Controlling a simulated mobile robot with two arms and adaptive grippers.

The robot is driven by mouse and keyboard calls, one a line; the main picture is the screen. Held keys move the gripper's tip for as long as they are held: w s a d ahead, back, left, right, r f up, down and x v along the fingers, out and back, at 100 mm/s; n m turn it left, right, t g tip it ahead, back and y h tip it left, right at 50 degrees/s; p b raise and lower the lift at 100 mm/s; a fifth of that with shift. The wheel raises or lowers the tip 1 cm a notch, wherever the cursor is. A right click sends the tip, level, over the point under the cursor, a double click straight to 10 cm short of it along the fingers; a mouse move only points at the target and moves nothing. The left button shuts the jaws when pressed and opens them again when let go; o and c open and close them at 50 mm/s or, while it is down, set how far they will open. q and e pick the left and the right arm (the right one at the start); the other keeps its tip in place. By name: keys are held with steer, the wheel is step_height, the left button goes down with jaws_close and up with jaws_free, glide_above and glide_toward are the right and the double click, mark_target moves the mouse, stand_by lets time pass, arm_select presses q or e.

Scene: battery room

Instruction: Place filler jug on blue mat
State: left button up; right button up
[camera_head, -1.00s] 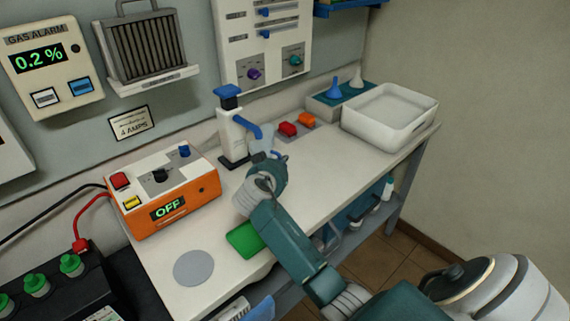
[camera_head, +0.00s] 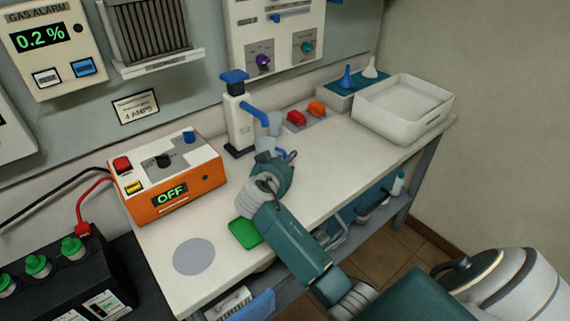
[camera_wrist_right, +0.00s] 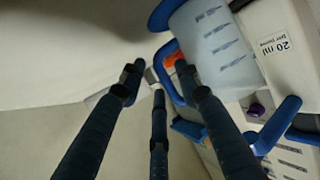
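The filler jug (camera_head: 274,127) is pale and translucent, with blue parts. It stands by the blue spout of the white dispenser (camera_head: 238,122). In the right wrist view the jug (camera_wrist_right: 222,45) is large at the upper right, with a blue rim and handle. My right gripper (camera_head: 275,167) is just in front of the jug and hides its lower part. In the wrist view its dark fingers (camera_wrist_right: 157,85) are spread, their tips beside the blue handle, with no grip visible. I cannot make out a clear blue mat. My left gripper is not in view.
A green mat (camera_head: 244,232) and a grey disc (camera_head: 194,256) lie near the bench's front. The orange box (camera_head: 170,200) stands to the left. Red and orange items (camera_head: 297,118), funnels (camera_head: 347,77) and a white basin (camera_head: 400,112) are further right. The bench right of the gripper is clear.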

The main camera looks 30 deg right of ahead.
steer(key=b+v, duration=0.1)
steer(key=v, duration=1.1)
steer(key=shift+a+b, duration=0.15)
steer(key=shift+b, duration=0.25)
